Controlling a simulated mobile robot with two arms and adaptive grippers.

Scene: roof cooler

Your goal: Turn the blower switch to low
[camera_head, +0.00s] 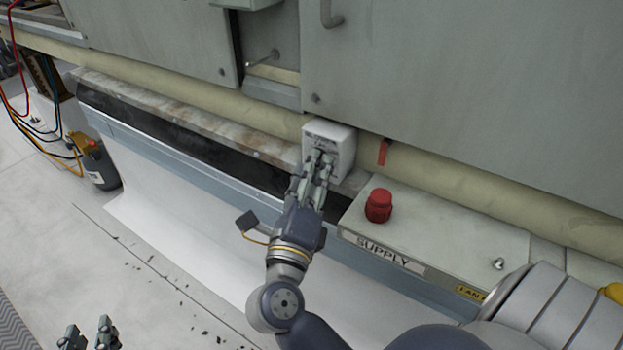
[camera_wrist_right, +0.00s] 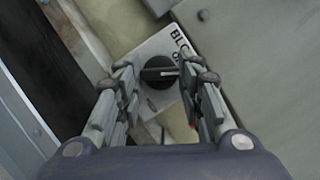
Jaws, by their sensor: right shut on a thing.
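The blower switch is a round black knob (camera_wrist_right: 160,78) on a small white box (camera_head: 343,150) with a partly hidden "BLO..." label, mounted below the grey cabinet. The knob's ridge with a pale line lies roughly level in the right wrist view. My right gripper (camera_head: 319,166) reaches up to the front of the box. In the right wrist view its fingers (camera_wrist_right: 160,80) stand on both sides of the knob and are closed on it. The fingers largely hide the knob in the head view. My left gripper (camera_head: 88,335) shows only by its fingertips at the lower left; they are apart and nothing shows between them.
A red knob (camera_head: 378,205) stands on the "SUPPLY" box (camera_head: 440,240) to the right. A red tag (camera_head: 384,151) hangs on the beige pipe (camera_head: 470,190) beside the white box. A dark bottle (camera_head: 101,165) and hoses are at the left. The pale floor in front is mostly clear.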

